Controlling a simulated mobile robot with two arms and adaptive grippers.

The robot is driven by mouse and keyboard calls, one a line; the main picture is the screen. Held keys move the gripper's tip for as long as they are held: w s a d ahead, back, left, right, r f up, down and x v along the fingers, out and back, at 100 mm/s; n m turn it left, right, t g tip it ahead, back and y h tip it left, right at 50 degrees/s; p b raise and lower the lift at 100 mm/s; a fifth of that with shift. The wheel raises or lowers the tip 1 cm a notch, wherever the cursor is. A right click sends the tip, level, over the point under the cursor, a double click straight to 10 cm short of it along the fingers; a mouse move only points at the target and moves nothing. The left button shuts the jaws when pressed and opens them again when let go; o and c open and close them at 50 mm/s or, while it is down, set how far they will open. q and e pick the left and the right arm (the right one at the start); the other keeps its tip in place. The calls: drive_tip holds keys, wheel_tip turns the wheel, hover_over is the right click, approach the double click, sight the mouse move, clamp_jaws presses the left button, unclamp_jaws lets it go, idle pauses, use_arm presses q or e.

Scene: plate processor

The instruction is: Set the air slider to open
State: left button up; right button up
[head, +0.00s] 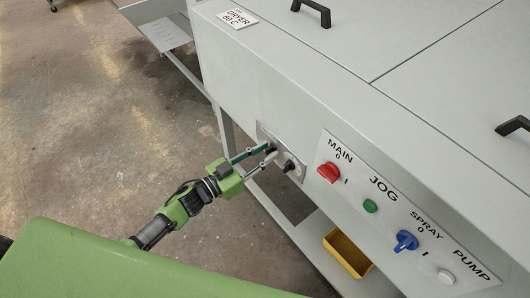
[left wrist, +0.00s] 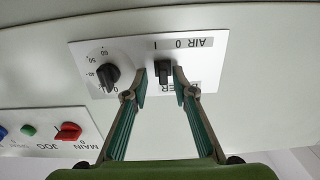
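The air slider is a small black handle (left wrist: 163,74) on a white panel plate (left wrist: 222,50), which appears upside down in the left wrist view. Its marks I, 0 and AIR run left to right there; the handle stands below the I and 0 marks, and I cannot tell its exact setting. My left gripper (left wrist: 162,82) is open, with one finger on each side of the handle. I cannot tell whether either finger touches it. In the head view, my left gripper (head: 270,152) reaches the plate on the machine's front. My right gripper is not in view.
A black rotary knob (left wrist: 103,76) sits close beside the left-hand finger. The lower panel has a red MAIN switch (head: 329,172), a green JOG button (head: 370,206), a blue SPRAY knob (head: 405,241) and a white PUMP button (head: 446,276). A yellow bin (head: 347,254) lies below.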

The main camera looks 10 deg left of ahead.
use_arm(q)
drive_tip(key=v, duration=1.2)
drive_tip(key=s+a+f+n+g+y, duration=0.15)
drive_tip(key=a+f+y, duration=0.25)
drive_tip(key=f, duration=0.6)
drive_tip(key=s+a+f+n+y, duration=0.1)
drive_tip(key=a+f+n+y, duration=0.2)
drive_tip(key=f, duration=0.7)
drive_tip(key=s+a+f+g+y, duration=0.25)
drive_tip(key=s+f+g, duration=0.25)
drive_tip(key=s+f, duration=0.85)
drive_tip(key=s+d+f+g, duration=0.2)
drive_tip(key=s+f, duration=0.2)
drive_tip(key=s, duration=0.3)
drive_tip(key=s+d+f+g+y, duration=0.1)
drive_tip(key=s+d+f+g, duration=0.1)
drive_tip(key=s+f, duration=0.2)
drive_tip(key=s+d+f+g, duration=0.2)
drive_tip(key=s+f, duration=0.2)
drive_tip(key=s, duration=0.7)
drive_tip(key=shift+f+n+g, duration=0.2)
drive_tip(key=shift+n+g, duration=0.15)
drive_tip(key=shift+w+d+y, duration=0.1)
drive_tip(key=shift+w+y, duration=0.05)
drive_tip(key=shift+y, duration=0.1)
